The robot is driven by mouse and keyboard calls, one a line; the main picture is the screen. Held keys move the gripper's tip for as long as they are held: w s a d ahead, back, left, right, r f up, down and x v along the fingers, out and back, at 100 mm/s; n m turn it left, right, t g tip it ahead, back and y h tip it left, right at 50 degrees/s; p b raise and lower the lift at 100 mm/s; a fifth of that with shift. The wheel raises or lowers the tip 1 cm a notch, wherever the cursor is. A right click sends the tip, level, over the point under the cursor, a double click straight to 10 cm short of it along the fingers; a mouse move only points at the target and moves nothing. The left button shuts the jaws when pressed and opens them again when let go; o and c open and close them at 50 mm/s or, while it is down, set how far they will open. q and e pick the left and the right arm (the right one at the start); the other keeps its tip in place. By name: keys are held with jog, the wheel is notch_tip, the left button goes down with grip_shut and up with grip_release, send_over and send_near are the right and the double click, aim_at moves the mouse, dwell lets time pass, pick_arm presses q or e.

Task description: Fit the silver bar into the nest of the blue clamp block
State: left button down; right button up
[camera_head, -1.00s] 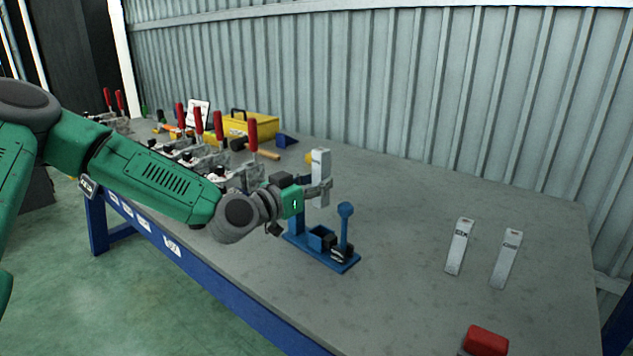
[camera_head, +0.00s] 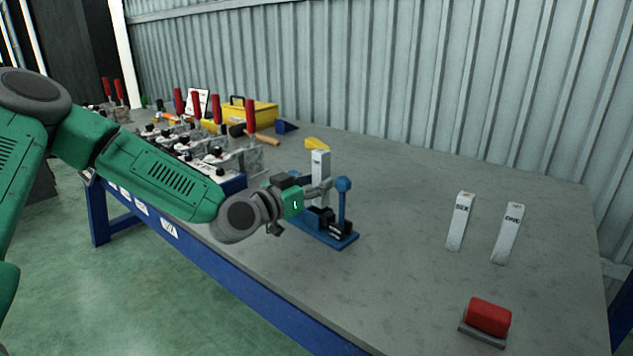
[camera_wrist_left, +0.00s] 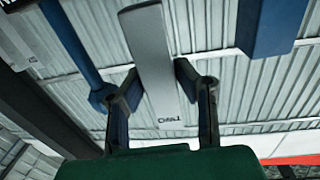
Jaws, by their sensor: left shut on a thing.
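The silver bar (camera_head: 320,163) stands upright in my left gripper (camera_head: 317,190), which is shut on it. In the left wrist view the silver bar (camera_wrist_left: 152,55) is between the two fingers of the left gripper (camera_wrist_left: 163,92), with dark lettering near one end. The blue clamp block (camera_head: 338,240) stands on the table below, with its blue round-topped lever (camera_head: 342,200) upright beside the bar. My right gripper is not in view.
Red-handled clamps (camera_head: 220,150), a yellow toolbox (camera_head: 252,113) and a yellow piece (camera_head: 317,143) are further back. The table between block and right-hand bars is clear.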

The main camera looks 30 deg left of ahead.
pick_arm(q)
jog(key=shift+a+f, duration=0.15)
jog(key=shift+a, duration=0.45)
jog(key=shift+d, duration=0.7)
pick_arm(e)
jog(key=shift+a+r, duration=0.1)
pick_arm(q)
jog(key=shift+a, duration=0.35)
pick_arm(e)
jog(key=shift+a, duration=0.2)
pick_arm(q)
jog(key=shift+a, duration=0.1)
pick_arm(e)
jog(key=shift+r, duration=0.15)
pick_arm(q)
jog(key=shift+d, duration=0.2)
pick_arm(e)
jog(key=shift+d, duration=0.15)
pick_arm(q)
jog(key=shift+s+a+p, duration=0.1)
jog(key=shift+a+p, duration=0.2)
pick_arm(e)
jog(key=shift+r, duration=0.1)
pick_arm(q)
jog(key=shift+f+b, duration=1.1)
jog(key=shift+f, duration=0.2)
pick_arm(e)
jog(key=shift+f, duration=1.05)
